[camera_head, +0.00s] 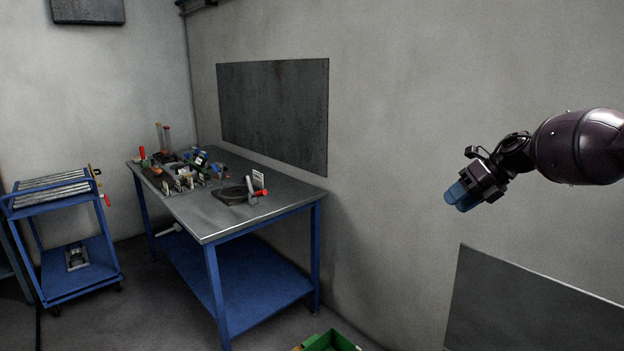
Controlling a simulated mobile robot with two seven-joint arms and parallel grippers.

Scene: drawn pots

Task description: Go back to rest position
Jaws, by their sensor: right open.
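My right gripper (463,196) is at the right side of the head view, on an arm that comes in from the right edge. It has blue fingertips and is held up in the air in front of the bare grey wall. It is open, with nothing seen in it, and is well apart from the table. My left gripper is not in view.
A blue trolley (80,262) stands left. A green crate (330,342) shows at the bottom edge. A grey panel (535,310) is lower right.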

